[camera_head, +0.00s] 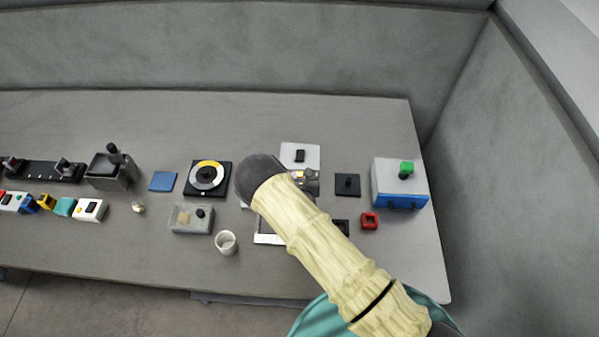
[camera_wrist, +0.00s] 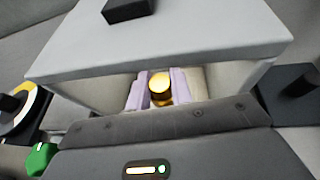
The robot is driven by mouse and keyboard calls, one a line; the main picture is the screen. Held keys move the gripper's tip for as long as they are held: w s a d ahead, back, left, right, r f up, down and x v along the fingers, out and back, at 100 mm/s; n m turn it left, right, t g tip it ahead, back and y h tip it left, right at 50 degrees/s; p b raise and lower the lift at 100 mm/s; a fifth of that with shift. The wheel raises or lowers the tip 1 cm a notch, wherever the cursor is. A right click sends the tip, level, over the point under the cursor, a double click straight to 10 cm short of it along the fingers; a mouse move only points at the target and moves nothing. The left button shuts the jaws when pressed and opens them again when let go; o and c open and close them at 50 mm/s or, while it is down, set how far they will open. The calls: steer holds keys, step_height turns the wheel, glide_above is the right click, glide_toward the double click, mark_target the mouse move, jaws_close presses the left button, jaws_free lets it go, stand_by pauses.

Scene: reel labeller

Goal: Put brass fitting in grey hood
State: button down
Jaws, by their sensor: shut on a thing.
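The pale grey hood (camera_wrist: 170,45) fills the top of the wrist view, with a black block on its roof. It also shows in the head view (camera_head: 288,150) beyond my arm. My gripper (camera_wrist: 159,92) points into the hood's open front, under the roof. Its two lavender fingers are shut on the round brass fitting (camera_wrist: 160,86). The fitting is between the hood's side walls; whether it touches the floor I cannot tell. In the head view my arm hides the fitting and most of the hood's front.
A black plate with a knob (camera_head: 347,185) and a blue-and-white box (camera_head: 400,188) are right of the hood. A yellow-and-white dial (camera_head: 207,176) is left. The back table is clear.

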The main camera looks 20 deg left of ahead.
steer(key=shift+w+f, duration=0.1)
steer(key=shift+f, duration=0.25)
steer(key=shift+d+f+b, duration=0.1)
steer(key=shift+f+b, duration=0.2)
steer(key=shift+b, duration=0.15)
steer(key=c, duration=1.3)
jaws_free()
steer(key=shift+a, duration=0.2)
steer(key=shift+o, duration=0.2)
steer(key=shift+s, duration=0.2)
steer(key=shift+r, duration=0.1)
